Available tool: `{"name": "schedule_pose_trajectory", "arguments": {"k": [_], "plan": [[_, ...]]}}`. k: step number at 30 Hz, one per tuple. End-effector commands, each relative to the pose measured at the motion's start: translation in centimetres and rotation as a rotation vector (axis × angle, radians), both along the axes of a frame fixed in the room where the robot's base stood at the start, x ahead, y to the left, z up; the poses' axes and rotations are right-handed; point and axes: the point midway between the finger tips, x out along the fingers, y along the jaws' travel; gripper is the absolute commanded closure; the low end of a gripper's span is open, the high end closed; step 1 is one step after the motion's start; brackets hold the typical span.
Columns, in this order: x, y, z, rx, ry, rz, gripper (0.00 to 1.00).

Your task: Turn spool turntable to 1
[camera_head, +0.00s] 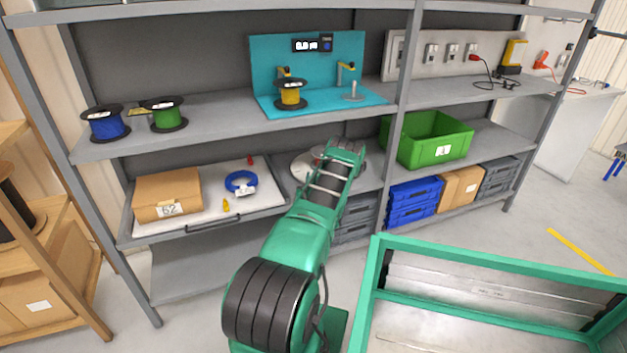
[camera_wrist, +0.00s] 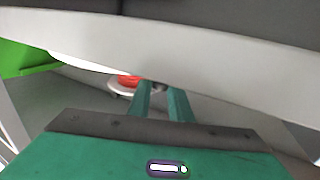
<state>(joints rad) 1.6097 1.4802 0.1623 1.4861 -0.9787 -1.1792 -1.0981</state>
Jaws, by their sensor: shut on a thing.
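The spool turntable is a pale round plate (camera_head: 303,167) on the middle shelf, mostly hidden behind my arm in the head view. In the wrist view a white round plate (camera_wrist: 117,88) with a red spool (camera_wrist: 129,80) on it shows just left of my fingers. My gripper (camera_wrist: 162,90) reaches in over the shelf, its two green fingers close together on a small dark part at the turntable. The tips are partly hidden under the shelf edge, and no number on the turntable can be read.
The upper shelf (camera_head: 215,120) is close above my gripper. A green crate (camera_head: 432,140) stands to the right. A green-framed bin (camera_head: 372,300) stands in front.

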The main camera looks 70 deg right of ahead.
Motion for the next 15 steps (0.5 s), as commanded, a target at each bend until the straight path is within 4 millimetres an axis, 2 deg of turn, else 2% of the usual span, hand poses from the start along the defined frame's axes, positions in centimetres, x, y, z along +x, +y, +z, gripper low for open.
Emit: {"name": "schedule_pose_trajectory", "arguments": {"k": [6, 15], "plan": [[0.87, 0.25, 0.14, -0.002, 0.000, -0.011, 1.00], [1.12, 0.35, 0.19, -0.005, 0.002, -0.013, 1.00]]}}
